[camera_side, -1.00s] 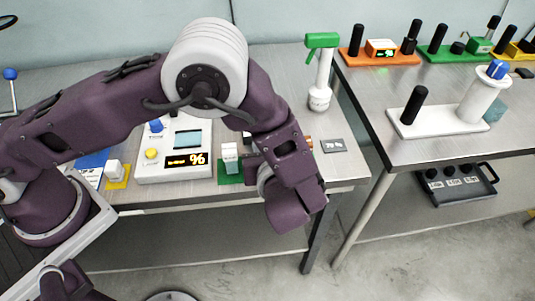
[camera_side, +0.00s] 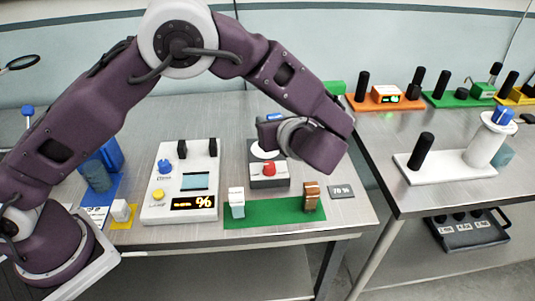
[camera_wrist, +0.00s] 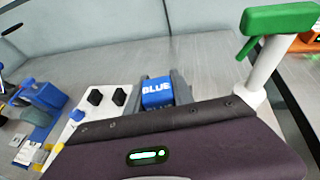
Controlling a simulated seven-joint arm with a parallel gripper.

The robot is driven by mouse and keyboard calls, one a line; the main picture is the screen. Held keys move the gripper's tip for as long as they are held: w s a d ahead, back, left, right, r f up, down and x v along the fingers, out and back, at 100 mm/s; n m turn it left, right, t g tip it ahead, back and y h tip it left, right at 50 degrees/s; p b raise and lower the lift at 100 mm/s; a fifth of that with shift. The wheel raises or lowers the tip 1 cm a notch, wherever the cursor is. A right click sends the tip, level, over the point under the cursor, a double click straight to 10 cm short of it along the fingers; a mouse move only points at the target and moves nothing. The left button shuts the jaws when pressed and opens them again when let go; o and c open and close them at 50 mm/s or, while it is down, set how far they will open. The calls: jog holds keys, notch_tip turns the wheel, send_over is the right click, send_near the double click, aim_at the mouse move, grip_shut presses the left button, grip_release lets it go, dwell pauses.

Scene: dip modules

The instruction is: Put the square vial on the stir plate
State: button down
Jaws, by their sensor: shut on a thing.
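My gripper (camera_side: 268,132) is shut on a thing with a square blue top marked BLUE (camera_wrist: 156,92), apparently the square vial. Its blue top also shows in the side view (camera_side: 276,116), but its lower part is hidden by the gripper. The stir plate looks to be the grey box with a round white top (camera_side: 264,152) and a red knob, at the back of the green mat. My gripper is above this plate in the side picture; the gap between vial and plate cannot be told. In the wrist view my wrist hides the plate.
A white-capped vial (camera_side: 237,203) and a brown-topped vial (camera_side: 311,196) stand on the green mat (camera_side: 275,213). A white instrument (camera_side: 181,180) is to the left. A 70 % card (camera_side: 341,191) lies to the right. A green-headed spray bottle (camera_wrist: 268,55) stands close by.

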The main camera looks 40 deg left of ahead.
aim_at(256, 157)
jog(key=w+a+r+n+g+y, duration=0.1)
jog(key=w+a+n+g, duration=0.1)
jog(key=w+a, duration=0.4)
jog(key=f, duration=0.6)
jog(key=s+a+f, duration=0.1)
jog(key=f, duration=0.2)
jog(key=shift+a+f, duration=0.1)
jog(key=shift+f, duration=0.05)
jog(key=shift+f, duration=0.1)
jog(key=c, duration=1.1)
grip_release()
